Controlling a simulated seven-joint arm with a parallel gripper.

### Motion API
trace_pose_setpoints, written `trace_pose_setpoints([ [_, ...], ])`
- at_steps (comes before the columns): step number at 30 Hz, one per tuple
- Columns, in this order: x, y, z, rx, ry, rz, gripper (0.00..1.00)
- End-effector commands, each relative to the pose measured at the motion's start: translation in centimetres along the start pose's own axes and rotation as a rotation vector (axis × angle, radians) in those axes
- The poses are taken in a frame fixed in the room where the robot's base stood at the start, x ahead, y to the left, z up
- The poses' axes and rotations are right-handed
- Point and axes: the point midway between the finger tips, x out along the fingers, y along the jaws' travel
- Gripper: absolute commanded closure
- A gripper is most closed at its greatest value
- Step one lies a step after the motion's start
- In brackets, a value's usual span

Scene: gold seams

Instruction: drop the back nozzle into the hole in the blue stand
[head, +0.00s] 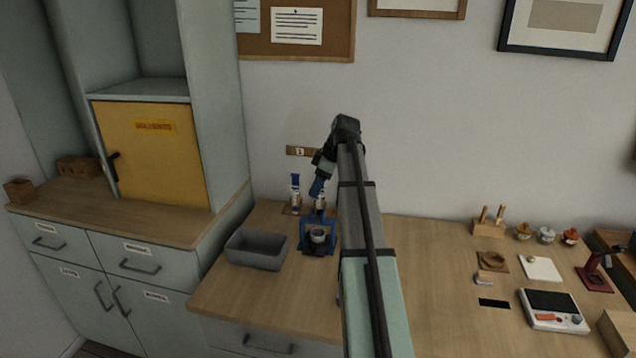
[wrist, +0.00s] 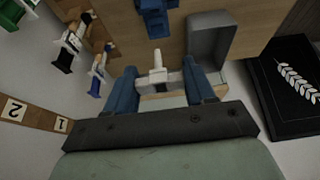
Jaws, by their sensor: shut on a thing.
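The blue stand (head: 305,238) stands on the wooden bench, with a small grey cup (head: 318,236) at it. Its blue body also shows at the top of the wrist view (wrist: 155,20). My gripper (head: 318,192) is above the stand in the head view, tilted. In the wrist view my gripper (wrist: 167,82) has its blue fingers shut on a white nozzle (wrist: 157,70), whose narrow tip points toward the stand. The nozzle is apart from the stand in the wrist view. The hole is too small to make out.
A grey bin (head: 257,252) stands left of the stand. A white and blue piece (head: 295,192) stands upright behind it; several similar pieces are at left in the wrist view (wrist: 100,76). A scale (head: 553,310) is far right. The bench between is mostly clear.

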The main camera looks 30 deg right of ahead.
Motion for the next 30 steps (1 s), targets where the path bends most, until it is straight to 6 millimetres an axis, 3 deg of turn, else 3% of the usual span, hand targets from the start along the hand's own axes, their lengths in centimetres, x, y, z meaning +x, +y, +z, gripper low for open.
trace_pose_setpoints([
  [19,3.4,-0.1,1.4,0.003,-0.001,0.0,0.74],
  [30,3.4,0.0,1.4,0.002,-0.001,0.001,0.74],
])
